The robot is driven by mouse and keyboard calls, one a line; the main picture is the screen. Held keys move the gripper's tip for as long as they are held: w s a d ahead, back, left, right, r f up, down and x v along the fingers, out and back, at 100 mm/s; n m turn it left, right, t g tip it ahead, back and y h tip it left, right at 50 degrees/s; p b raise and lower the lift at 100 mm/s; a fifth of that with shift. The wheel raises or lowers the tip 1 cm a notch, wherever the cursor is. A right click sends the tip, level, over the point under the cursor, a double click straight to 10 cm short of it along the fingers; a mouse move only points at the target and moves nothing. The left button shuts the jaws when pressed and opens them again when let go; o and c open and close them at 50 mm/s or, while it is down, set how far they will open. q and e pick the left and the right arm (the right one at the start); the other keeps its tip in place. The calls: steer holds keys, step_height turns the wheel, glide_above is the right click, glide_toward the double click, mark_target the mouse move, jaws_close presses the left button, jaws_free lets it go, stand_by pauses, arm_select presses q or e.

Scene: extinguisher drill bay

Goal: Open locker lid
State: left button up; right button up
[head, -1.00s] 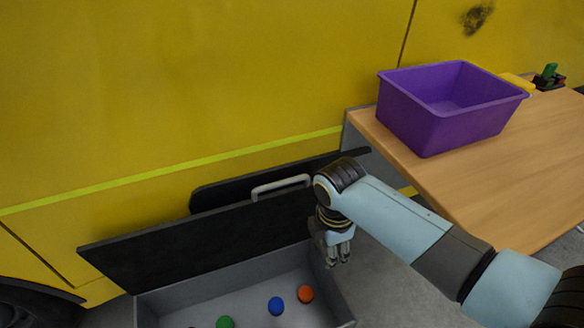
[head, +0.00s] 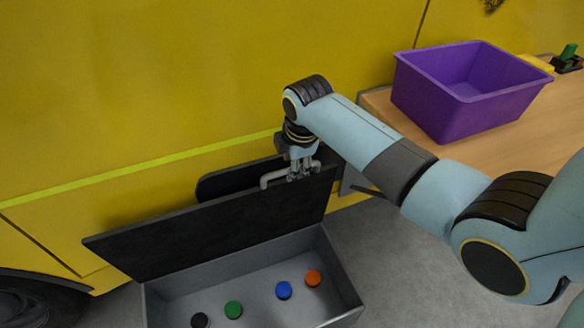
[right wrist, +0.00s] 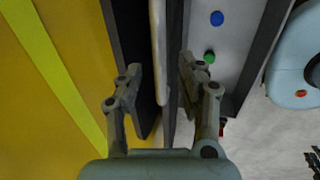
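The locker is a grey open-topped box (head: 255,274) on the floor, with a dark lid (head: 200,237) standing raised along its back edge. A pale bar handle (head: 266,180) shows at the lid's upper edge. My right gripper (head: 303,175) is at the handle's right part, pointing down. In the right wrist view, its fingers (right wrist: 160,68) are apart, with the light handle (right wrist: 158,40) and the dark lid edge (right wrist: 174,70) between them. Contact cannot be told. My left gripper is not in view.
Black, green (head: 233,310), blue (head: 284,290) and orange (head: 313,278) round pieces lie in the box. A purple bin (head: 450,110) stands on a wooden table (head: 480,155) at right. A dark panel (head: 225,182) and yellow wall (head: 140,90) are behind the lid.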

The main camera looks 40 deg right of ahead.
steer(key=shift+w+f, duration=0.25)
steer(key=shift+f, duration=0.45)
jaws_close()
